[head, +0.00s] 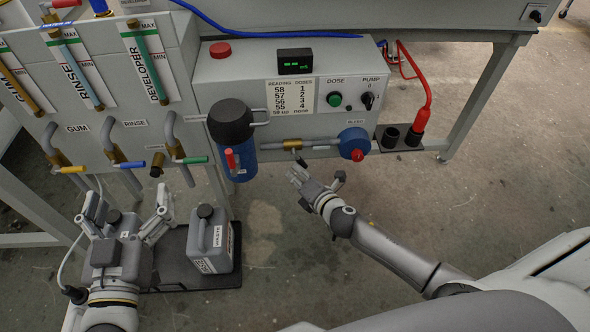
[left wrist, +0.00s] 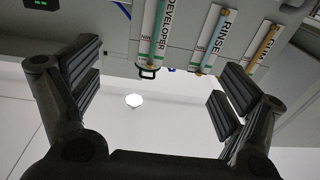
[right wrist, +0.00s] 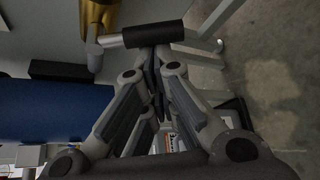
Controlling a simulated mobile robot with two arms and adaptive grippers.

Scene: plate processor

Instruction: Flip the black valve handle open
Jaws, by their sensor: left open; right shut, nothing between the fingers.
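The black valve handle (head: 301,162) is a short dark lever below a brass valve (head: 292,145) on a pipe under the dosing panel. In the right wrist view the black grip (right wrist: 155,34) sticks out sideways on a metal arm from the brass body (right wrist: 100,18). My right gripper (head: 297,177) is shut and empty just below the handle. Its fingertips (right wrist: 156,60) are right at the grip; I cannot tell whether they touch. My left gripper (head: 130,206) is open and empty at lower left, with both fingers (left wrist: 160,95) spread in its wrist view.
A blue filter with a black cap (head: 231,120) hangs left of the valve, and a blue bleed unit (head: 353,142) sits to its right. A grey jug (head: 211,240) stands on a black tray beside my left gripper. Coloured valve levers (head: 131,165) line the left panel.

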